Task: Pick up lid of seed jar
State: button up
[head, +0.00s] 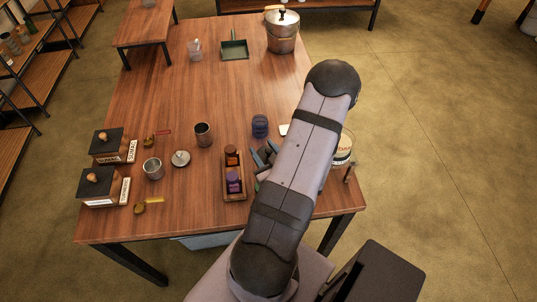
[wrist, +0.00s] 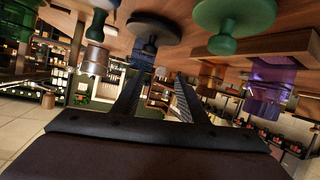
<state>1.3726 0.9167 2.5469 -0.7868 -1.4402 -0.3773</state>
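In the head view, a white jar with red lettering (head: 344,149) stands at the right table edge, partly hidden by my arm. I cannot tell whether it is the seed jar, and its lid is not clearly visible. A round metal lid with a knob (head: 181,158) lies on the table beside a metal cup (head: 153,168). In the wrist view, which appears upside down, my gripper (wrist: 154,80) is open, with nothing seen between its fingers. A green knobbed piece (wrist: 234,20) and a dark knobbed piece (wrist: 155,25) are near the fingers.
A wooden tray with bottles (head: 235,194) stands left of my arm, near a blue jar (head: 260,126). Two dark boxes with wooden knobs (head: 107,140) (head: 98,184) are at left. A metal pot (head: 282,30) and dustpan (head: 234,47) are at the back.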

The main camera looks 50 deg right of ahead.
aim_at(269, 151)
jog(key=s, duration=0.1)
jog(key=s+f+m, duration=0.1)
jog(key=s, duration=0.1)
jog(key=s+f+m, duration=0.1)
jog(key=s, duration=0.1)
jog(key=shift+f+g+h, duration=0.2)
jog(key=shift+g+h, duration=0.1)
jog(key=shift+h, duration=0.1)
jog(key=shift+w+r+p+x, duration=0.15)
jog(key=shift+p+x, duration=0.5)
jog(key=shift+x, duration=0.85)
jog(key=shift+w+r+p+x, duration=0.15)
jog(key=shift+p+x, duration=0.5)
jog(key=shift+x, duration=0.85)
jog(key=shift+w+d+f, duration=0.3)
jog(key=shift+w, duration=0.05)
grip_shut()
